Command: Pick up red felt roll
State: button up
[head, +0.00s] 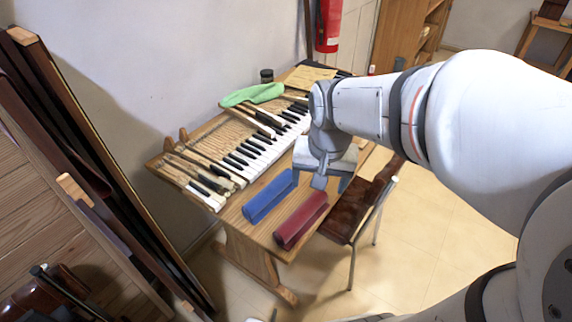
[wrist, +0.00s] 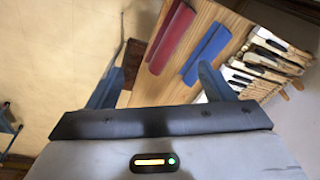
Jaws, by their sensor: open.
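The red felt roll (head: 300,220) is a dark red bar lying on the wooden table near its front edge, in the head view. It also shows in the wrist view (wrist: 171,38), ahead of the jaws. My gripper (head: 324,183) is above the table's right part, just beyond the far end of the red roll. In the wrist view its two blue-grey fingers (wrist: 160,88) stand wide apart with nothing between them. The gripper touches neither roll as far as I can see.
A blue felt roll (head: 269,196) lies beside the red one, to its left. Piano keys (head: 245,160) and a green cloth (head: 252,94) lie further back on the table. A brown chair (head: 352,215) stands close at the table's right edge.

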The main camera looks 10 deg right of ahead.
aim_at(302, 210)
jog(key=w+f+m+b, duration=0.2)
jog(key=w+f, duration=0.1)
jog(key=f, duration=0.3)
jog(key=w+f+m+g+b, duration=0.1)
jog(key=w+f+m+b, duration=0.1)
jog(key=f, duration=0.4)
jog(key=w+f+m+g+b, duration=0.1)
jog(key=w+f+b, duration=0.2)
jog(key=w+f, duration=0.3)
jog(key=shift+a+f+m, duration=0.15)
jog(key=shift+m, duration=0.25)
jog(key=shift+w+f+b, duration=0.15)
jog(key=shift+f+b, duration=0.15)
jog(key=shift+f, duration=0.45)
jog(key=f, duration=0.6)
jog(key=shift+w+d+f, duration=0.1)
jog(key=shift+d+f, duration=0.15)
jog(key=shift+f, duration=0.15)
jog(key=shift+c, duration=0.3)
jog(key=c, duration=1.1)
jog(key=shift+r, duration=0.1)
